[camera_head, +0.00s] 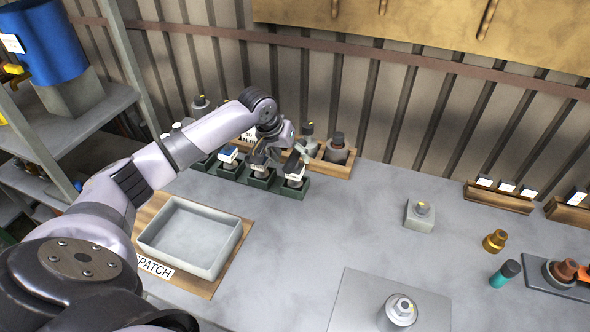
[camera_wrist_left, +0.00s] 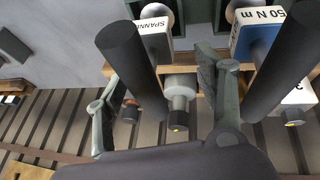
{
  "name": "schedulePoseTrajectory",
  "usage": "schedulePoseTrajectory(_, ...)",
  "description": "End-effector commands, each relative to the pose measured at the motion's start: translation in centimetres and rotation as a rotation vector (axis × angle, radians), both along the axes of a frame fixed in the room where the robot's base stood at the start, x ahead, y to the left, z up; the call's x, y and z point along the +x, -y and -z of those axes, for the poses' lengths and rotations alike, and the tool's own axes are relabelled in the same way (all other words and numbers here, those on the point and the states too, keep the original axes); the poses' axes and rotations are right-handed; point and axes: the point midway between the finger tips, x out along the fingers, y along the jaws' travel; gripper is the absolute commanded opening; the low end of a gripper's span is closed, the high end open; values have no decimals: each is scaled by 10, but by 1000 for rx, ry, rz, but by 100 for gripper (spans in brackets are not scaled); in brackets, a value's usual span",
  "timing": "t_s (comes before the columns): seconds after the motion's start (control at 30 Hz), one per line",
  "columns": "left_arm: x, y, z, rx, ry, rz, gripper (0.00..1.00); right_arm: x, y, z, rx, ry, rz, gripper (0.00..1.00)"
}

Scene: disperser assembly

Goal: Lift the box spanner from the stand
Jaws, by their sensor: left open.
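My left gripper (camera_head: 277,158) is open above the row of dark green stands (camera_head: 262,182) at the back of the bench. In the left wrist view, a block with a partly hidden label reading "SPANN" (camera_wrist_left: 154,28) appears beyond the open fingers. A thick dark upright cylinder (camera_wrist_left: 128,60), apparently the box spanner's handle, stands close to the left finger; I cannot tell whether they touch. A second dark cylinder (camera_wrist_left: 283,60) stands to the right, by a blue block labelled "50 N m" (camera_wrist_left: 257,30). My right gripper is not in view.
A wooden tray with grey fittings (camera_head: 338,150) stands behind the green stands, near the ribbed wall. An empty grey tray (camera_head: 195,236) lies in front on a wooden board. A grey block with a fitting (camera_head: 421,213) stands to the right. The middle of the bench is clear.

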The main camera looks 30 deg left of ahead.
Motion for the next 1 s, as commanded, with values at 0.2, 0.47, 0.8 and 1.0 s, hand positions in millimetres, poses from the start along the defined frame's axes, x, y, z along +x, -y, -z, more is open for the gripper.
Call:
schedulePoseTrajectory(0.2, 14, 6, 25, -2, -1, 0, 63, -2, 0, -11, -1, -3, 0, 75)
schedulePoseTrajectory(0.47, 16, 6, 30, 1, 2, 1, 63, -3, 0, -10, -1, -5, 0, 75)
schedulePoseTrajectory(0.8, 16, 6, 30, 1, 1, 1, 43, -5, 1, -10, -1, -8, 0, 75)
schedulePoseTrajectory(1.0, 16, 6, 30, 1, 1, -1, 30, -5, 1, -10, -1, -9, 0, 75)
